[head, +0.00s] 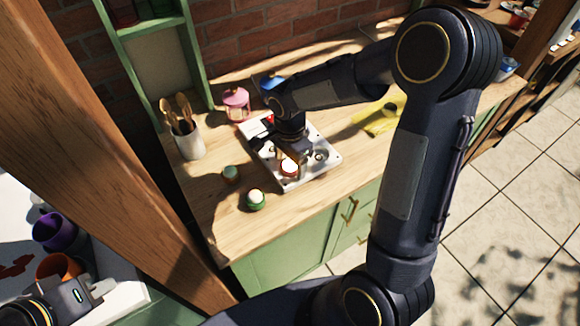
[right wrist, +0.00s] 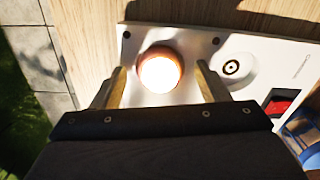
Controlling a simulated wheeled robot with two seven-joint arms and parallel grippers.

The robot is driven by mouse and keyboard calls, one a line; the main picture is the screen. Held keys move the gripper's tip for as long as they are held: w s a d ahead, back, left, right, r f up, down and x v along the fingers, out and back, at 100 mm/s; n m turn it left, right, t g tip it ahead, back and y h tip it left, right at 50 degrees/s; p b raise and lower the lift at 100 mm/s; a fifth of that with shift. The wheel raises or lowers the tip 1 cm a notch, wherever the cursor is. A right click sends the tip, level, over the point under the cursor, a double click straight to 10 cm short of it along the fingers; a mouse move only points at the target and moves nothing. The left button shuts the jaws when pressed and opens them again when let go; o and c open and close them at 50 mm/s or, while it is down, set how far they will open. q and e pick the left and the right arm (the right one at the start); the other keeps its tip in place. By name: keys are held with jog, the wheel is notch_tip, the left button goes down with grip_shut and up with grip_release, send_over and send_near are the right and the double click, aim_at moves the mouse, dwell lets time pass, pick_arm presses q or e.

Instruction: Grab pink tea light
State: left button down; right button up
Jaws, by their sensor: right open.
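My right gripper (right wrist: 161,80) is open, with one finger on each side of the tea light and gaps visible on both sides. In the head view the tea light (head: 289,168) glows under my right gripper (head: 287,155), near the front of the plate (head: 325,172). My left gripper's fingers do not show.
A pink lantern (head: 236,104), a utensil pot (head: 188,142) and a yellow cloth (head: 379,118) are also on the wooden counter. A wooden post (head: 110,150) stands to the left.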

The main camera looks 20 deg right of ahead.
jog(key=shift+c, duration=0.3)
jog(key=c, duration=1)
